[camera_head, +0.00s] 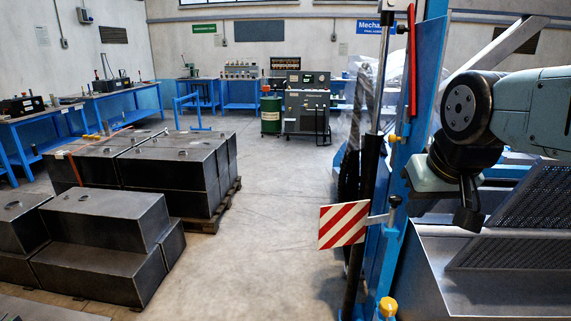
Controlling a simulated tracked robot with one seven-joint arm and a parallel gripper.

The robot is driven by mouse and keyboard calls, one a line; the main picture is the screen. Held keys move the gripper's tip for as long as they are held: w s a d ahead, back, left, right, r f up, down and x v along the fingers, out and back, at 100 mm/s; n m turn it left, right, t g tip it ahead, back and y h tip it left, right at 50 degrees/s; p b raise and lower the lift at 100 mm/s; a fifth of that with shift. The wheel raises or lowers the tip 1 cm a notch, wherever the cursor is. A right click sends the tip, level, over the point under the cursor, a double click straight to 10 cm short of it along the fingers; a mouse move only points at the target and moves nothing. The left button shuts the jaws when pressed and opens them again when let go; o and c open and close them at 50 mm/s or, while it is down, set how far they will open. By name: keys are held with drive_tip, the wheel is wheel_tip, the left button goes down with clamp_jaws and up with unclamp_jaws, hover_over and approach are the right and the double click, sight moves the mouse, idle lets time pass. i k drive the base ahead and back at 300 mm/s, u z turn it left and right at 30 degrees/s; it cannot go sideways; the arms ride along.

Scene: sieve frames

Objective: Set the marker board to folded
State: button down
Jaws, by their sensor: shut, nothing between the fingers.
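The marker board (344,224) is a small plate with red and white diagonal stripes. It sticks out to the left of a blue upright post, on a short grey bracket (377,220) fixed to the post. My gripper (467,218) is to the right of the post, a little apart from the board and at about its height. It points down, looks dark and is shut with nothing in it. The fingertips are small and dark in this view.
The blue post (399,190) stands between the board and my gripper. Grey metal trays with perforated panels (525,238) lie below and right of my arm. Dark metal boxes (150,172) on a pallet stand at left. The floor (262,225) between is clear.

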sight(340, 225)
drive_tip(key=u, duration=0.55)
drive_tip(key=k, duration=1.35)
drive_tip(key=u, duration=0.55)
drive_tip(key=i, duration=1.85)
